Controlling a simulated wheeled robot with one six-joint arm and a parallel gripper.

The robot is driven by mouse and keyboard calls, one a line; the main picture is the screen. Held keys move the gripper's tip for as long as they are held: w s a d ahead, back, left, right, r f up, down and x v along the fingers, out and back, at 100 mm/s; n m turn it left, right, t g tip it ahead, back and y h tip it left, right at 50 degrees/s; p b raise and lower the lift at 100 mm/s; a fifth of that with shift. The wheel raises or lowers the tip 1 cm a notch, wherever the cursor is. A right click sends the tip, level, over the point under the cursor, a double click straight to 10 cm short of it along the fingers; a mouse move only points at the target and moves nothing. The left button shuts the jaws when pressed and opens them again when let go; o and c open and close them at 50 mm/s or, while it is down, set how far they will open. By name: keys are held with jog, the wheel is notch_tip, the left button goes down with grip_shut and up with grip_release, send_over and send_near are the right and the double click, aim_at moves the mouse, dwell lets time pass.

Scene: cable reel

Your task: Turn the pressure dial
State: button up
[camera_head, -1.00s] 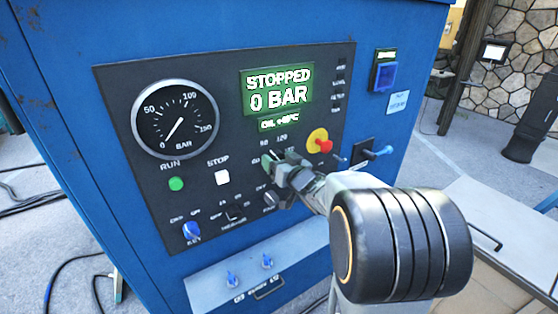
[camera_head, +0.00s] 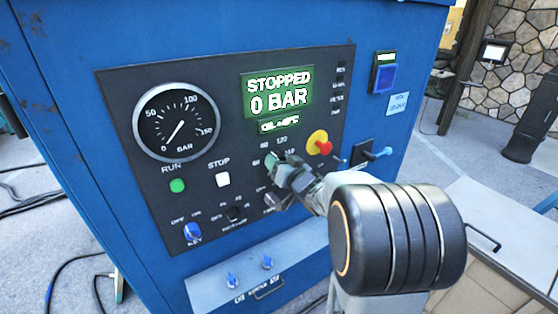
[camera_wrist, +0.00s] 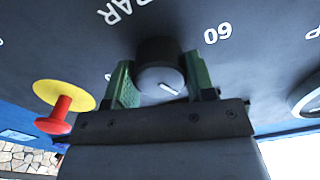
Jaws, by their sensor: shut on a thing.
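The pressure dial (camera_wrist: 158,72) is a dark round knob with a pale pointer line, on the black control panel (camera_head: 310,65) of a blue machine. In the wrist view my gripper (camera_wrist: 160,82) has its green fingers on both sides of the dial, shut on it. In the head view my gripper (camera_head: 274,163) is at the dial and hides most of it. Numbers such as 60 (camera_wrist: 217,33) ring the dial. The green display (camera_head: 277,92) reads STOPPED, 0 BAR. The round gauge (camera_head: 176,122) has its needle near the low end.
A red knob on a yellow disc (camera_wrist: 62,106) stands out close beside my gripper. A grey-blue switch handle (camera_head: 378,154) sticks out to the right. A green run button (camera_head: 177,186), a white stop button (camera_head: 222,179) and a blue key switch (camera_head: 192,231) lie lower left.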

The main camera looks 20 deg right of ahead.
jog(key=m+p, duration=0.2)
jog(key=m, duration=0.2)
jog(key=shift+r+m, duration=0.15)
jog(key=shift+m, duration=0.15)
jog(key=m+p, duration=0.2)
jog(key=m, duration=0.3)
jog(key=shift+p, duration=0.35)
jog(key=shift+f+m, duration=0.2)
jog(key=shift+m, duration=0.1)
jog(key=o, duration=0.9)
jog(key=shift+s+d, duration=0.1)
